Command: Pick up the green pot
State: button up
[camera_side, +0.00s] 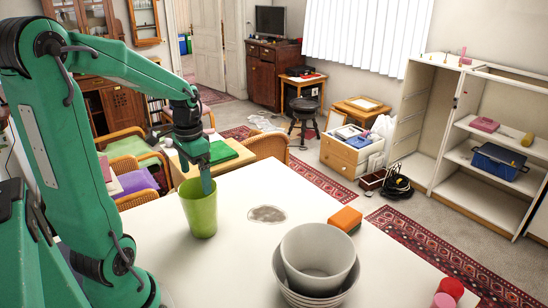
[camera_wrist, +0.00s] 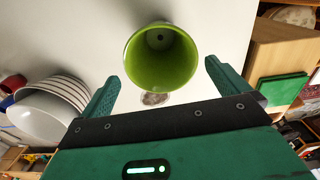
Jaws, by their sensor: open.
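The green pot (camera_side: 200,210) stands upright on the white table near its far left edge in the side view. In the wrist view the pot (camera_wrist: 162,58) is seen from above, open and empty, with a small dark spot in its bottom. My gripper (camera_side: 207,180) is at the pot's rim in the side view. In the wrist view my gripper (camera_wrist: 160,82) is open, with one finger to each side of the pot and clear space beside it. Nothing is held between the fingers. The far finger is hidden in the side view.
Stacked white bowls (camera_side: 318,262) stand on the white table (camera_side: 240,265) to the right, beside an orange block (camera_side: 345,219). A flat greyish patch (camera_side: 267,214) lies between pot and bowls. Red-pink cups (camera_side: 450,290) are at the lower right. The table's front middle is clear.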

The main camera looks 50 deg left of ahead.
aim_at(198, 189)
jog(key=shift+f, duration=0.1)
jog(key=shift+f, duration=2.5)
jog(key=shift+c, duration=0.2)
jog(key=shift+w, duration=0.1)
jog(key=c, duration=1.4)
